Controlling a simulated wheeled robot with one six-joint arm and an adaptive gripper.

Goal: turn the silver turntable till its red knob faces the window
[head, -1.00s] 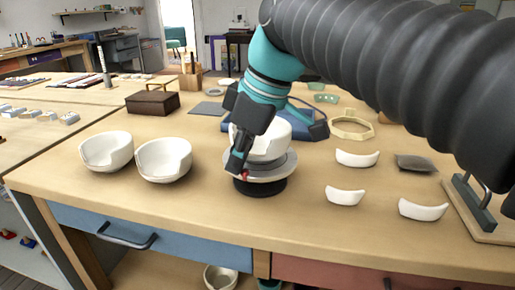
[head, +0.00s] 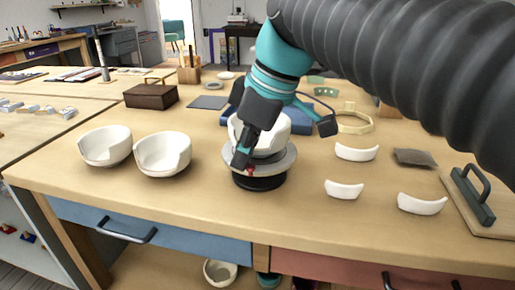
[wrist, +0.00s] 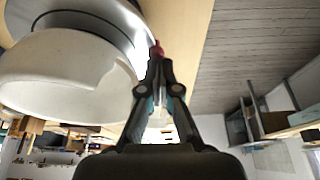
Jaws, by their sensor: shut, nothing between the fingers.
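The silver turntable (head: 286,163) stands on its black base near the front edge of the workbench, with a broken white bowl (head: 274,143) on it. Its small red knob (head: 250,172) is at the front rim, slightly left of centre, and faces the front of the bench. My gripper (head: 242,160) is shut and empty, its fingertips at the rim just left of the knob. In the wrist view the red knob (wrist: 157,47) shows right at the tips of my gripper (wrist: 157,62); they look to be touching. I see no window that I can identify.
Two white bowls (head: 163,154) with gaps stand to the left. White shards (head: 344,189), a grey pad (head: 414,157) and a handled tool (head: 470,195) lie to the right. A brown box (head: 151,96) and a blue item (head: 300,118) are behind. The bench front left of the turntable is clear.

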